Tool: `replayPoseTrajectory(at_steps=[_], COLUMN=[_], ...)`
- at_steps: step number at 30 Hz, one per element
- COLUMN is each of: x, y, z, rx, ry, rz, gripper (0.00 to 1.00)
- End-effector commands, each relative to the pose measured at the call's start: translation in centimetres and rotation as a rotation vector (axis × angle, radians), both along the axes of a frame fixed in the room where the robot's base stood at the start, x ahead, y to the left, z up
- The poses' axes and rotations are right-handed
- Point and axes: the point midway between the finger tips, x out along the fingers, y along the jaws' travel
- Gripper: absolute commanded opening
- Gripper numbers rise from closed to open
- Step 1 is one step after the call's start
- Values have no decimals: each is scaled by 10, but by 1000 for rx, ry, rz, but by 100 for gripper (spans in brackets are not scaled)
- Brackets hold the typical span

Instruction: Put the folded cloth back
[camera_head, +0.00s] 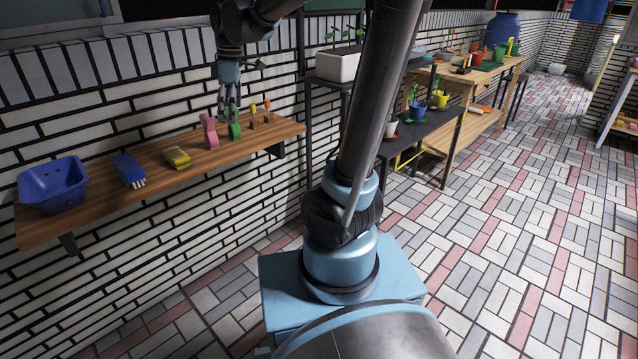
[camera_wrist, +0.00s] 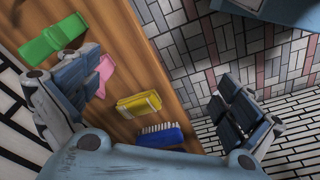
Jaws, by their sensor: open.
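A yellow, flat, folded-looking piece (camera_head: 177,158) lies on the wooden wall shelf (camera_head: 95,204); I take it for the cloth but cannot be sure. It also shows in the wrist view (camera_wrist: 138,104), flat on the wood. My gripper (camera_head: 230,116) is open and empty, pointing down above the shelf near a green piece (camera_head: 235,131) and a pink piece (camera_head: 210,132), to the right of the yellow one. In the wrist view the fingers stand wide apart; the left one partly covers the green (camera_wrist: 52,38) and pink (camera_wrist: 104,70) pieces.
A blue brush (camera_head: 130,170) and a blue basin (camera_head: 53,184) are left of the yellow piece. Small orange-topped tools (camera_head: 260,112) stand at the shelf's right end. A white planter (camera_head: 340,63) is on a dark stand beyond. Bare wood separates most pieces.

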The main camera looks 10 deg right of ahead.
Motion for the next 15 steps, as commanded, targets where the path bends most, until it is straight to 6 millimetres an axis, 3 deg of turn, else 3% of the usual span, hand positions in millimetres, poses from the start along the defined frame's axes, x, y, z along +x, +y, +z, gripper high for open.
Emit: replayPoseTrajectory(at_steps=[1,6,15], x=[-10,-42,-105], y=[-19,-71,-146], z=[-4,-19,-61], rx=[-3,-4,1], ry=[-2,-9,-24], rz=[-73,-324,-770], gripper=[100,100,100])
